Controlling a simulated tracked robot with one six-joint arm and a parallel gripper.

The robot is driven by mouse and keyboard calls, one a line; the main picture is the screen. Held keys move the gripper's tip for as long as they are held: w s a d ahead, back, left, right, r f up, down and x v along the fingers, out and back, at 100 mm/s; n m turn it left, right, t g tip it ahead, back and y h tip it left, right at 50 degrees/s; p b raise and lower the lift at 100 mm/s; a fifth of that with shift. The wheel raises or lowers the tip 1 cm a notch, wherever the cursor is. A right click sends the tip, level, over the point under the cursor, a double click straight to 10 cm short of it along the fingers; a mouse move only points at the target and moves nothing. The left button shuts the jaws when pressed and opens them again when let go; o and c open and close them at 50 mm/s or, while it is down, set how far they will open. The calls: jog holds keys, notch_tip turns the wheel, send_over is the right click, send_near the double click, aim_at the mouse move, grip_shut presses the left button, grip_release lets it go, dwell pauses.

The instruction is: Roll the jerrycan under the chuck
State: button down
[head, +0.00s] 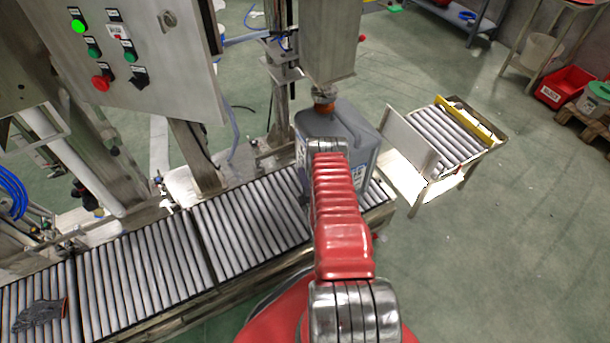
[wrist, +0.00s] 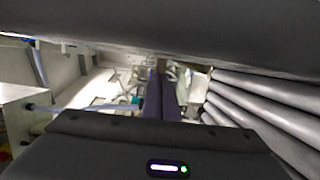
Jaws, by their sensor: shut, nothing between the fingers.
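My gripper is hidden behind the arm in the head view. In the wrist view my gripper (wrist: 160,95) has its dark fingers together and empty, beside the rollers (wrist: 265,105). Contact with the jerrycan cannot be seen.
A control panel (head: 125,50) with a lit green button hangs at upper left. A dark glove-like item (head: 40,313) lies on the conveyor's left end. A small roller table (head: 430,150) stands right of the jerrycan, across a gap. Green floor at right is open.

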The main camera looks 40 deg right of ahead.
jog(key=a+v, duration=0.1)
jog(key=v, duration=0.9)
jog(key=shift+w+a, duration=0.2)
jog(key=shift+a, duration=0.15)
dwell(1.8)
jog(key=shift+s, duration=0.1)
dwell(1.2)
